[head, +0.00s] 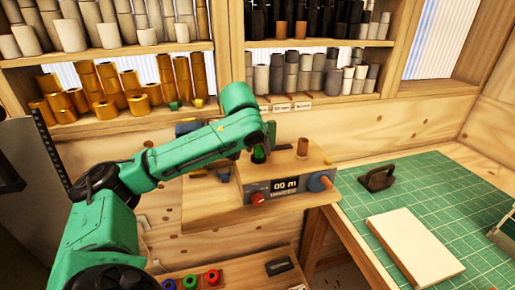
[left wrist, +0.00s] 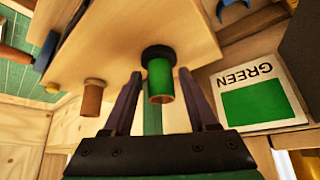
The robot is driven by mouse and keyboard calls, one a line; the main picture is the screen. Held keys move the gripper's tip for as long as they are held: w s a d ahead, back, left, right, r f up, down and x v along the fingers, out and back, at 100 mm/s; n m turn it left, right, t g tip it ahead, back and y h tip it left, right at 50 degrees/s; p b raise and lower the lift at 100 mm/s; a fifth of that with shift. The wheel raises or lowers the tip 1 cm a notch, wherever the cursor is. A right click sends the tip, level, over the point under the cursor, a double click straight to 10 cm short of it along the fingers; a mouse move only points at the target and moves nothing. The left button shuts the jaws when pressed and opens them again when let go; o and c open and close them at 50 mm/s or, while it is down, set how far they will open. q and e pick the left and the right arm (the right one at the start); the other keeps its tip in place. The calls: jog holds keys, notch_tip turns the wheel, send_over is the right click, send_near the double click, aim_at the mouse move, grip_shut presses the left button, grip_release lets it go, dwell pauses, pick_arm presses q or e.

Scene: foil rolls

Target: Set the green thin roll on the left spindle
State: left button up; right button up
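The green thin roll (head: 259,156) stands on the wooden block of the metering device at the left spindle's place. In the left wrist view the green roll (left wrist: 160,82) sits against a black collar (left wrist: 157,53), its open end toward the camera. My left gripper (head: 261,141) is right over the roll. In the left wrist view its fingers (left wrist: 160,74) are spread on both sides of the roll, with gaps visible. The other spindle (head: 302,147), brown and bare, stands to the right. My right gripper is not in view.
The device has a display reading 00 m (head: 286,186), a red knob (head: 258,199) and a blue knob (head: 320,181). A GREEN label card (left wrist: 257,95) lies beside the block. Shelves of rolls stand behind. A green mat (head: 440,200) covers the right bench.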

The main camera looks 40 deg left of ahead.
pick_arm(q)
jog(key=shift+o, duration=0.4)
jog(key=shift+s+d+r, duration=0.1)
jog(key=shift+s+r, duration=0.05)
jog(key=shift+r, duration=0.15)
jog(key=v, duration=1.4)
jog(key=shift+f, duration=0.1)
